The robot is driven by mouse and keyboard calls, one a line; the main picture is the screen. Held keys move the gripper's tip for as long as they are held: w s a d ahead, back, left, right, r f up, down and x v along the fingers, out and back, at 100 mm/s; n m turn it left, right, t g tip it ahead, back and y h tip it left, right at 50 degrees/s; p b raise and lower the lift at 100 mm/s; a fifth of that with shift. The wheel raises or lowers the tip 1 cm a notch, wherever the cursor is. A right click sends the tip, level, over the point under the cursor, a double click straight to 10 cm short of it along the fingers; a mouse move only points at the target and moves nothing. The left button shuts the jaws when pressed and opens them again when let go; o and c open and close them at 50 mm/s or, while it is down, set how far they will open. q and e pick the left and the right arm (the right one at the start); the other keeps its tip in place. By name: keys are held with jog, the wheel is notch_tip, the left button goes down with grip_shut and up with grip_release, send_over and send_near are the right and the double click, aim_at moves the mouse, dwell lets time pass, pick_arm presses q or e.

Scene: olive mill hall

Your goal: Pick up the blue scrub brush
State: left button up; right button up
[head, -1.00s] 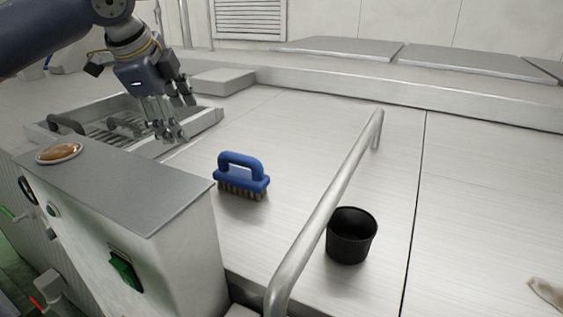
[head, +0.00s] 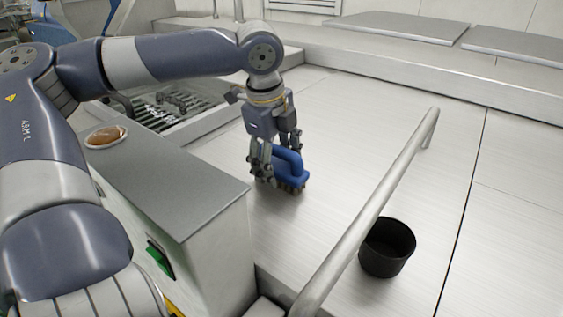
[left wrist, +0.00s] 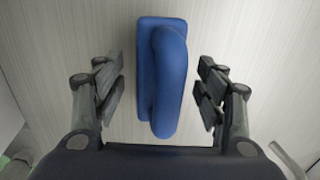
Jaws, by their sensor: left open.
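The blue scrub brush (head: 291,170) stands bristles down on the pale metal surface, its handle on top. It also shows in the left wrist view (left wrist: 163,75), lying lengthwise between the open fingers. My left gripper (head: 272,170) points down over the brush in the head view and hides part of it. In the left wrist view my left gripper (left wrist: 162,92) is open, one finger on each side of the handle, with a gap on both sides. My right gripper is not in view.
A metal rail (head: 375,205) runs to the right of the brush, with a black cup (head: 387,248) beyond it. A grey-topped control cabinet (head: 165,185) stands at the left front. A slatted grate (head: 180,112) lies behind it. The surface behind the brush is clear.

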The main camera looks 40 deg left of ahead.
pick_arm(q)
jog(key=shift+a+f, duration=0.1)
jog(key=shift+f, duration=0.95)
jog(key=shift+w, duration=0.1)
jog(key=c, duration=1.2)
jog(key=shift+c, duration=0.2)
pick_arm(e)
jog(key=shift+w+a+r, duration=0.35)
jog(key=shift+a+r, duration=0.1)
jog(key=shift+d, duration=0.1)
